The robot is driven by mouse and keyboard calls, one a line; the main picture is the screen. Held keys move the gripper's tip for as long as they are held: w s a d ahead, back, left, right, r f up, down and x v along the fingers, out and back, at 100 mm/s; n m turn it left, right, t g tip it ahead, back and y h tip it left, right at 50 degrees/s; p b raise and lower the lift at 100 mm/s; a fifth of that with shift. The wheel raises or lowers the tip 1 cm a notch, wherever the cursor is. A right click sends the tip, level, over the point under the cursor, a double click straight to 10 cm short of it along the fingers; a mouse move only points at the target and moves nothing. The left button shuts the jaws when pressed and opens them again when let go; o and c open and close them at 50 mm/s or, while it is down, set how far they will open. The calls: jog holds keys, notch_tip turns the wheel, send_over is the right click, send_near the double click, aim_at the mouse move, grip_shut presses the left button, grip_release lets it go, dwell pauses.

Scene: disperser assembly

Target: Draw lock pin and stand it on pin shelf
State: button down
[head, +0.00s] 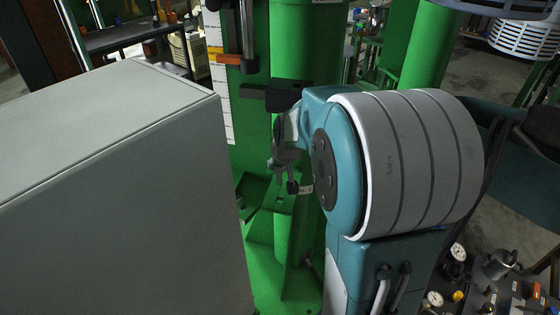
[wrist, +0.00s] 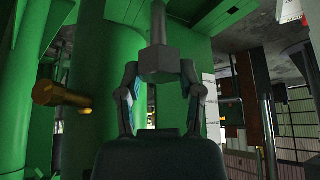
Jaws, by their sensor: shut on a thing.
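My gripper (wrist: 160,70) has its two grey fingers on either side of a grey block-shaped head with a round shaft, which I take as the lock pin (wrist: 160,62). It is shut on that head, and the shaft runs to the top of the wrist view. In the head view my gripper (head: 284,175) is small and dark, just above a green bracket plate (head: 278,201) with a hole. The pin cannot be made out clearly there. I cannot tell for certain which surface is the pin shelf.
A large grey cabinet (head: 110,180) fills the left of the head view. A green column (head: 300,50) stands behind my gripper. A brass-coloured cylinder (wrist: 62,97) sticks out at left in the wrist view. Gauges (head: 457,252) lie at the lower right.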

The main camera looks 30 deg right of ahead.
aim_at(280, 177)
jog(key=shift+f, duration=2.75)
jog(key=shift+f, duration=3.25)
jog(key=shift+c, duration=0.8)
grip_release()
jog(key=shift+s, duration=0.1)
jog(key=v, duration=1.1)
jog(key=shift+s+r, duration=0.2)
jog(key=shift+r, duration=0.15)
jog(key=shift+a+r, duration=0.1)
jog(key=shift+a, duration=0.1)
